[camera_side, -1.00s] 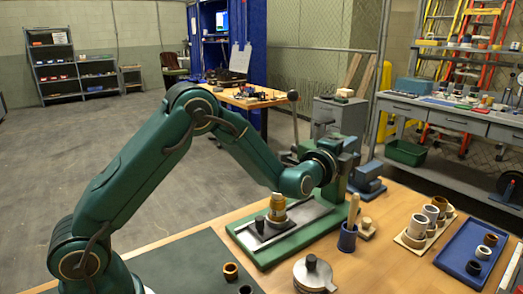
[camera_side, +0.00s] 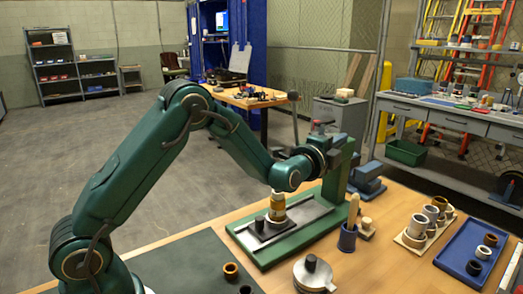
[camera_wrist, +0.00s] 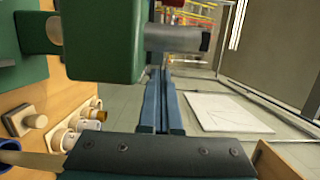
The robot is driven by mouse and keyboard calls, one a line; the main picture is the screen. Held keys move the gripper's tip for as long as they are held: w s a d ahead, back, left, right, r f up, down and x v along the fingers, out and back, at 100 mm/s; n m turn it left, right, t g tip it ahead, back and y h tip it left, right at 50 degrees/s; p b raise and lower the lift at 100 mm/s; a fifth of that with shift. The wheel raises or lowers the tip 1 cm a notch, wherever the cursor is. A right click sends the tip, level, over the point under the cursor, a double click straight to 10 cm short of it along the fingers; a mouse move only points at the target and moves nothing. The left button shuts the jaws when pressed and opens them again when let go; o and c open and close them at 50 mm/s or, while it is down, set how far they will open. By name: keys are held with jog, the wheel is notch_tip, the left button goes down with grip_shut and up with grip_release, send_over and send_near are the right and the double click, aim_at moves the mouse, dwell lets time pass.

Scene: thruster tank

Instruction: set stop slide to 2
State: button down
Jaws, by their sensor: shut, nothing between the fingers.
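The green press (camera_side: 340,172) stands on the bench, with its long green base plate and metal bed reaching toward my arm. My gripper (camera_wrist: 158,72) shows in the wrist view as two blue fingers, shut together and empty. I cannot make out the stop slide or any number marks.
A brass-coloured part (camera_side: 278,203) stands on the press bed beside a dark piece. A blue cup (camera_side: 347,238) with a wooden handle, a round metal lidded piece (camera_side: 313,273), a rack of cylinders (camera_side: 425,225) and a blue tray (camera_side: 468,248) occupy the bench to the right.

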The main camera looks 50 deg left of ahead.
jog(key=shift+d, duration=0.15)
jog(key=s+d, duration=0.6)
jog(key=s, duration=0.3)
jog(key=s+a+r+n+h, duration=0.1)
jog(key=s+r+n+h, duration=0.15)
jog(key=r, duration=0.35)
jog(key=s+r+n+h, duration=0.1)
jog(key=s+r+n, duration=0.2)
jog(key=s+r, duration=0.15)
jog(key=s+f+n+g, duration=0.5)
jog(key=s+f+g, duration=0.1)
jog(key=s, duration=0.3)
jog(key=s+f+n+g, duration=0.4)
jog(key=s+f, duration=0.4)
jog(key=s, duration=0.2)
jog(key=shift+s+f+n+g+h, duration=0.25)
jog(key=shift+f+n+g+h, duration=0.15)
jog(key=shift+g, duration=0.5)
